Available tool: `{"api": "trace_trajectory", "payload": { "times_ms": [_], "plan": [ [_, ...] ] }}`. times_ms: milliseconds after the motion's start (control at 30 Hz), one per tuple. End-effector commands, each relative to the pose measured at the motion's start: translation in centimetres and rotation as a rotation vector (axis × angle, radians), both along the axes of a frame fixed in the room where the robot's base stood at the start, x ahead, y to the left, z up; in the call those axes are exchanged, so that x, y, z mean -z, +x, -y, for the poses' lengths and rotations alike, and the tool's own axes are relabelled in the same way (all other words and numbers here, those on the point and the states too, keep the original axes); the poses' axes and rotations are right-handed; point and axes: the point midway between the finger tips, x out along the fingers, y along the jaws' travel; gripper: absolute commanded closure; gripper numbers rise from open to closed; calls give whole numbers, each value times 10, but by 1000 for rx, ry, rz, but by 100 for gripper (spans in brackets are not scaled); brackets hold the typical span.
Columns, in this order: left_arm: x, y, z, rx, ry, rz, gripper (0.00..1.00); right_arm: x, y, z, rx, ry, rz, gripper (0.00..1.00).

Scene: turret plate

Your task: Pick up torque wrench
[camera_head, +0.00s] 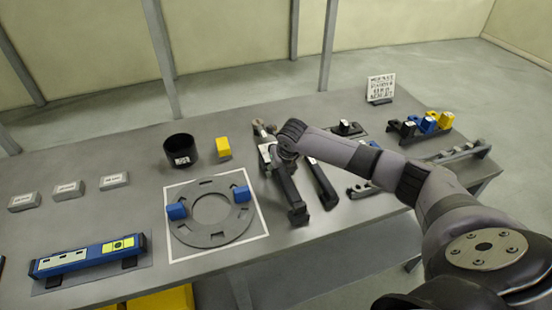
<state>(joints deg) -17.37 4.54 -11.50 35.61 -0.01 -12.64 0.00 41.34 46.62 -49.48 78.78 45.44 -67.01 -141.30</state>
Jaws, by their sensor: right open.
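What looks like the torque wrench (291,192) is a long dark bar-shaped tool lying on the grey table, right of the ring plate, its near end towards the front edge. My right arm reaches in from the lower right. My right gripper (271,157) is over the far part of this tool, its fingers small and dark against it. It is open. I cannot tell whether the fingers touch the tool, and the wrist hides part of it. My left gripper is not in view.
The ring plate (204,234) carries two blue blocks (177,211). A second dark bar (322,181) lies close right of the tool. A black cup (180,149) and yellow block (223,147) stand left. A blue case (88,255) lies front left. Coloured blocks (427,124) stand back right.

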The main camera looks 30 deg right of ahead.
Motion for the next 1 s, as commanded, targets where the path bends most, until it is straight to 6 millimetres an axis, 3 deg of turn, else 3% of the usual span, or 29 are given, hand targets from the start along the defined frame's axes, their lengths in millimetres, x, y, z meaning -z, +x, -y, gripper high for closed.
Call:
{"api": "trace_trajectory", "payload": {
  "times_ms": [167,433,1000],
  "plan": [
    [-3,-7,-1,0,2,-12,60,13,5,2,1,-2,-1,48],
    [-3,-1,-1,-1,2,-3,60,15,5,2,-1,-2,1,49],
    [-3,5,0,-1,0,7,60,14,5,2,0,-1,1,87]
  ]
}}
